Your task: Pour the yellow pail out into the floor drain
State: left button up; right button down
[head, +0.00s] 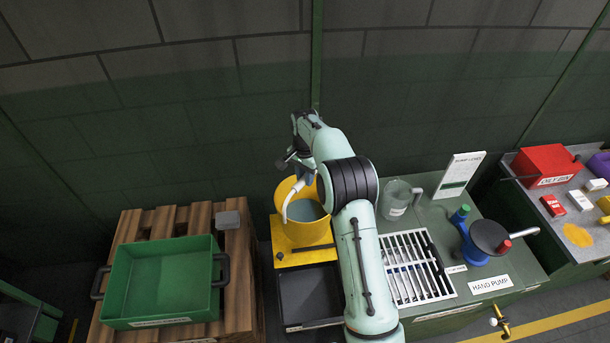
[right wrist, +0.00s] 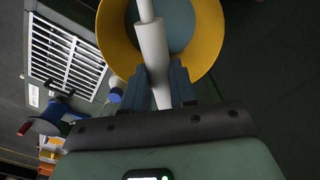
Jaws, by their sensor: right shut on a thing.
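The yellow pail (head: 308,234) is in the middle of the head view, upright, with grey-blue contents inside. It also fills the top of the right wrist view (right wrist: 213,62). My right gripper (head: 303,180) is above the pail, shut on the pail's white handle, whose grip (right wrist: 153,55) shows between the fingers in the wrist view. I cannot tell whether the pail rests on the yellow stand below it. The floor drain (head: 428,286) is a white slatted grate to the right of the pail, partly behind my arm. My left gripper is not in view.
A green tub (head: 163,265) stands on a wooden pallet (head: 236,262) at left. A dark tray (head: 309,294) is in front of the yellow stand (head: 284,258). A clear jug (head: 394,200) stands behind the grate, and a blue hand pump (head: 478,247) is to its right.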

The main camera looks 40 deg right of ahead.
jog(key=shift+w+r, duration=0.1)
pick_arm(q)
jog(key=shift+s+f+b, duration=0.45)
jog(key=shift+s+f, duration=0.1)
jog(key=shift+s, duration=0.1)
pick_arm(e)
notch_tip(320, 180, down, 8)
jog(key=shift+r, duration=0.25)
jog(key=c, duration=0.8)
grip_release()
notch_tip(320, 180, up, 12)
jog(key=shift+r+p, duration=0.25)
jog(key=shift+p, duration=0.2)
jog(key=shift+r, duration=0.4)
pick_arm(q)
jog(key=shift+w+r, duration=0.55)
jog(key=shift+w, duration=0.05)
